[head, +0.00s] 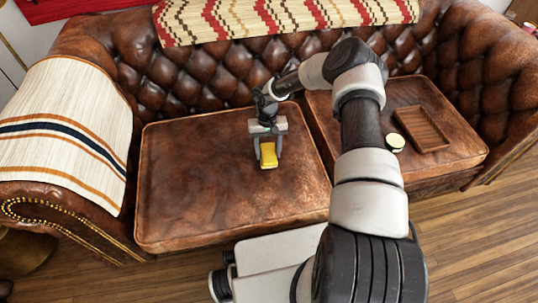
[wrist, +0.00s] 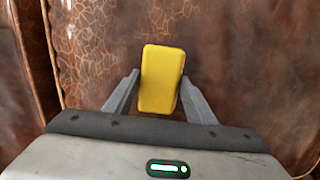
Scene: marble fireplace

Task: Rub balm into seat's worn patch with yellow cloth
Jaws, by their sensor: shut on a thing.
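My gripper (head: 267,146) is over the right part of the left seat cushion (head: 185,190) of a brown leather sofa. It is shut on the yellow cloth (head: 268,155), a small folded block between the two fingers. In the wrist view the yellow cloth (wrist: 161,78) stands out past the fingers of my gripper (wrist: 161,95). Pale, cracked worn leather (wrist: 105,45) shows beside and behind the cloth in the wrist view. I cannot tell whether the cloth touches the seat. A small round tin (head: 395,142) with a pale top, perhaps the balm, sits on the right cushion.
A brown wooden tray (head: 421,129) lies on the right cushion (head: 455,155), beside the tin. A striped blanket (head: 65,130) covers the left armrest, and a patterned throw (head: 270,18) hangs over the tufted backrest (head: 215,70). The left cushion is otherwise bare.

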